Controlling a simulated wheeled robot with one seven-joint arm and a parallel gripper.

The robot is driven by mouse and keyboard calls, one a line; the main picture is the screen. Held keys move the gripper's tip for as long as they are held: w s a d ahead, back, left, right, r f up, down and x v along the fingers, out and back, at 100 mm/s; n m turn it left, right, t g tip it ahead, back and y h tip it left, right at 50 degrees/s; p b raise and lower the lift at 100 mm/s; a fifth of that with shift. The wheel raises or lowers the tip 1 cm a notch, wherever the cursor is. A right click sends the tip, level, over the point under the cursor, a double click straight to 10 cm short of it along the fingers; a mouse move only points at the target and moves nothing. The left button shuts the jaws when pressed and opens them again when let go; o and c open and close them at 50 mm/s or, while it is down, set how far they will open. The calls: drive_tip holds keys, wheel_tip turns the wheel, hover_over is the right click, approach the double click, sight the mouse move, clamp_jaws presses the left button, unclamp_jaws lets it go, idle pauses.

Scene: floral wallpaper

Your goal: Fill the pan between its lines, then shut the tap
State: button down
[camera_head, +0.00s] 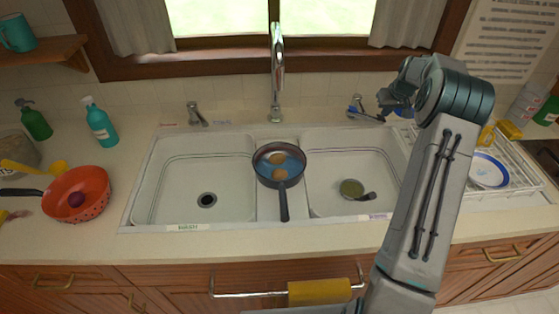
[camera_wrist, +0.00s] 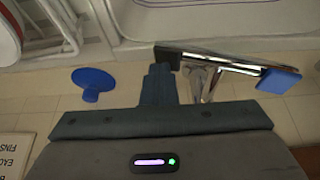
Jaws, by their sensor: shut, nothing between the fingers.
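The dark pan (camera_head: 262,171) sits on the divider between the two basins, its handle toward the front. It holds blue liquid and two brownish things; no level lines can be made out. The chrome tap spout (camera_head: 277,70) stands behind it. I cannot make out a stream. The right tap handle (camera_head: 357,108) has blue ends; it also shows in the wrist view (camera_wrist: 225,62). My gripper (camera_head: 384,104) is beside this handle. In the wrist view my shut, empty fingers (camera_wrist: 163,68) are close to the handle's left end; touching cannot be told. The left tap handle (camera_head: 197,116) is clear of my gripper.
The left basin (camera_head: 175,185) is empty. The right basin (camera_head: 330,165) holds a ladle-like thing (camera_head: 352,189). A red colander (camera_head: 75,190) and bottles (camera_head: 98,122) stand left. A dish rack (camera_head: 520,178) with a plate (camera_head: 487,172) is right. A blue knob-like thing (camera_wrist: 92,80) lies near my fingers.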

drive_tip(key=shift+f, duration=0.2)
drive_tip(key=shift+d+r+p, duration=0.15)
drive_tip(key=shift+d+p, duration=0.25)
drive_tip(key=shift+d, duration=1.1)
drive_tip(key=shift+r, duration=0.1)
wheel_tip(320, 180, up, 7)
drive_tip(key=p, duration=0.4)
